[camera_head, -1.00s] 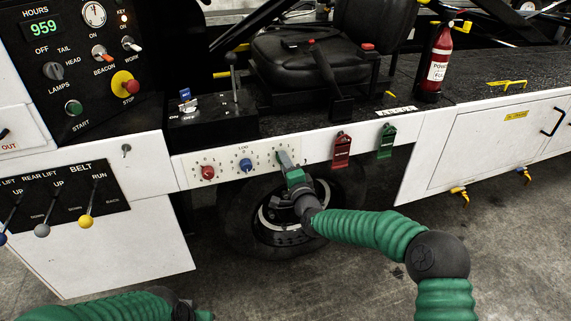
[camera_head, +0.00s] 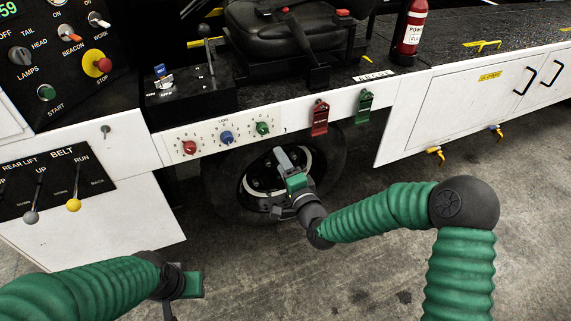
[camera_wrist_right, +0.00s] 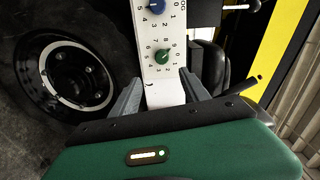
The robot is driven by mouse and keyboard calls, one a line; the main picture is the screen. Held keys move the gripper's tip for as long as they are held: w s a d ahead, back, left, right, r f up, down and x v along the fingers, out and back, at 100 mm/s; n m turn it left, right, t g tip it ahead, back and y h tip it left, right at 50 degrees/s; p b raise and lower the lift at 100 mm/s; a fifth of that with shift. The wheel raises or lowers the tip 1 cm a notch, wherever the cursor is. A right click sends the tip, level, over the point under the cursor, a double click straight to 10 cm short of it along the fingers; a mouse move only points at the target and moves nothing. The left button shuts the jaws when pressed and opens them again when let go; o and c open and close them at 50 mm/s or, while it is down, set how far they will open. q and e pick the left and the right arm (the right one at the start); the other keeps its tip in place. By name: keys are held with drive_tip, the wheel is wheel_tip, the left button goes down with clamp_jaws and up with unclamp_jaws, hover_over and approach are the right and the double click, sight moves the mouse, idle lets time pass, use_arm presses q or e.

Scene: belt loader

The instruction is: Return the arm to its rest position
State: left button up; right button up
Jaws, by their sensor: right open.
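My right gripper (camera_head: 281,160) hangs in front of the wheel, below the dial strip (camera_head: 207,143). It is open and empty, apart from the dials. In the right wrist view its two grey fingers (camera_wrist_right: 160,88) are spread, with nothing between them. The green dial (camera_head: 262,128) also shows beyond the fingers in the right wrist view (camera_wrist_right: 161,57). The blue dial (camera_head: 226,137) and red dial (camera_head: 190,147) sit to its left. My left gripper (camera_head: 190,285) is at the lower left; its fingers are not clear.
The black wheel (camera_head: 225,186) is behind the right gripper. A red tag (camera_head: 320,118) and a green tag (camera_head: 364,106) hang from the white side panel. Levers (camera_head: 74,204) stick out at left. The floor (camera_head: 400,160) in front is clear.

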drive_tip(key=v, duration=0.3)
drive_tip(key=shift+f, duration=0.1)
